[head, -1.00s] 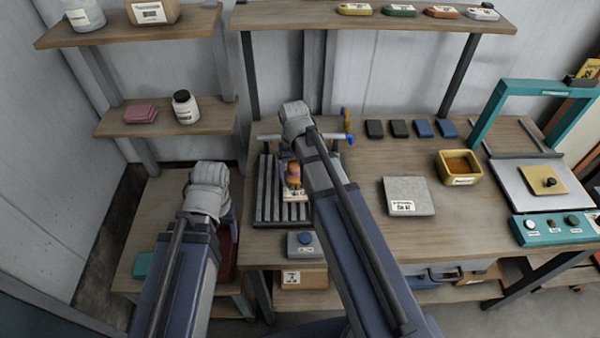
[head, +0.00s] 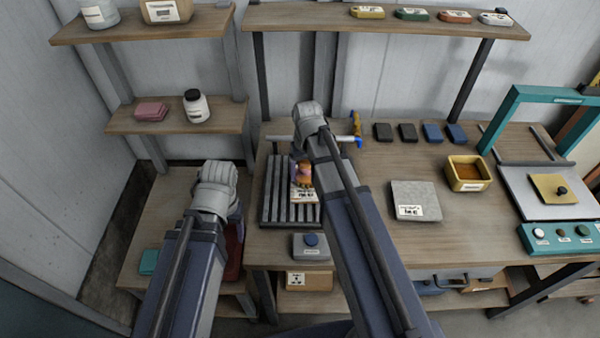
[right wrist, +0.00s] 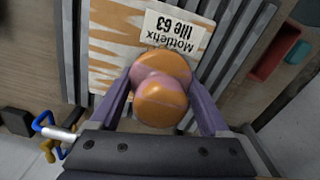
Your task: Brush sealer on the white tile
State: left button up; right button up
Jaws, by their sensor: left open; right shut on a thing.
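The white tile (right wrist: 125,45) lies on a dark slatted rack (head: 270,210) and carries orange streaks; its label reads "Mottlefix tile 63". In the head view the tile (head: 304,195) is mostly hidden by my right arm. My right gripper (right wrist: 163,92) is shut on a rounded orange and purple applicator (right wrist: 162,103) over the tile's labelled side; whether it touches the tile I cannot tell. A yellow tub (head: 467,183) of orange-brown liquid stands to the right. My left gripper (head: 237,212) is open and empty over the lower left table, its fingers mostly hidden by its wrist.
A grey labelled slab (head: 415,198) lies right of the rack. A metal bar with blue and yellow handles (head: 357,128) crosses behind. A teal-framed press (head: 510,110) stands at far right.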

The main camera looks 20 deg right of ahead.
jog(key=shift+s+d, duration=0.15)
jog(key=shift+d, duration=0.3)
jog(key=shift+d, duration=0.1)
jog(key=shift+s+d, duration=0.15)
jog(key=shift+d, duration=0.55)
jog(key=shift+s+d, duration=0.15)
jog(key=shift+d, duration=0.55)
jog(key=shift+d, duration=0.1)
jog(key=shift+s+d, duration=0.2)
jog(key=shift+d, duration=0.45)
jog(key=shift+s+d, duration=0.2)
jog(key=shift+d, duration=0.4)
jog(key=shift+r, duration=0.1)
